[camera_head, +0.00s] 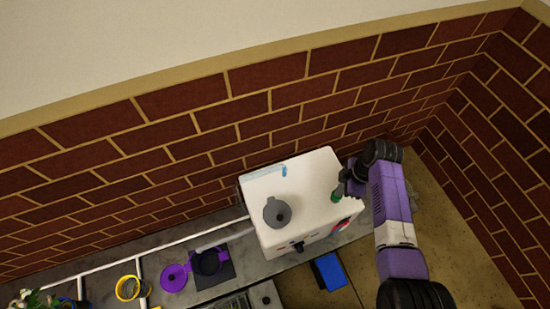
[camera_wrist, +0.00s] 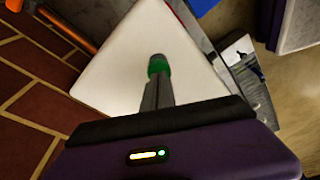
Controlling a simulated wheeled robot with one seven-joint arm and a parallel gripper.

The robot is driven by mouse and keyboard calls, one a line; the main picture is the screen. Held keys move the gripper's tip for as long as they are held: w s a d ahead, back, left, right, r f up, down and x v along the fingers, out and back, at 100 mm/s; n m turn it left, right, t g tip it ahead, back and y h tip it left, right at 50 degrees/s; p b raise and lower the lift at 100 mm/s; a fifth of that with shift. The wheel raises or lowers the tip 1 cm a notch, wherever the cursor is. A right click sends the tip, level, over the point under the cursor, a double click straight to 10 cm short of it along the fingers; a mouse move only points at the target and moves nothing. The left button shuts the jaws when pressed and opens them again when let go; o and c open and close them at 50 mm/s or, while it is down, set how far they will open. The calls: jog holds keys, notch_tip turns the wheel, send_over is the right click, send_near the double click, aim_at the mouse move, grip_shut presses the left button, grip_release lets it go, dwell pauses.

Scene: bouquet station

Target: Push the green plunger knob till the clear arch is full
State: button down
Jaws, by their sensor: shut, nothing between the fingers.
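The green plunger knob (camera_head: 336,196) stands on the right part of the white machine's top (camera_head: 308,180) in the head view. In the wrist view the green knob (camera_wrist: 157,66) shows just beyond my fingertips, over the white top (camera_wrist: 130,40). My gripper (camera_head: 342,190) is shut and empty, with its fingers at the knob; I cannot tell whether they touch it. The clear arch (camera_head: 278,171) seems to be the small light-blue clear piece at the back of the machine's top; its fill level is too small to tell.
A grey round lid (camera_head: 277,212) sits on the machine's left part. A blue box (camera_head: 328,271) lies in front of the machine. A purple pot (camera_head: 210,262) and a yellow ring (camera_head: 128,288) are to the left. A brick wall (camera_head: 200,130) stands close behind.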

jog(key=shift+r, duration=0.1)
notch_tip(320, 180, up, 4)
jog(key=p, duration=0.4)
jog(key=shift+r+p, duration=0.2)
jog(key=shift+p, duration=0.2)
jog(key=shift+f, duration=0.15)
jog(key=shift+f+b, duration=1.95)
jog(key=shift+f, duration=0.3)
jog(key=shift+r, duration=0.1)
notch_tip(320, 180, up, 5)
jog(key=p, duration=0.4)
jog(key=shift+f+p, duration=0.2)
jog(key=shift+p, duration=0.15)
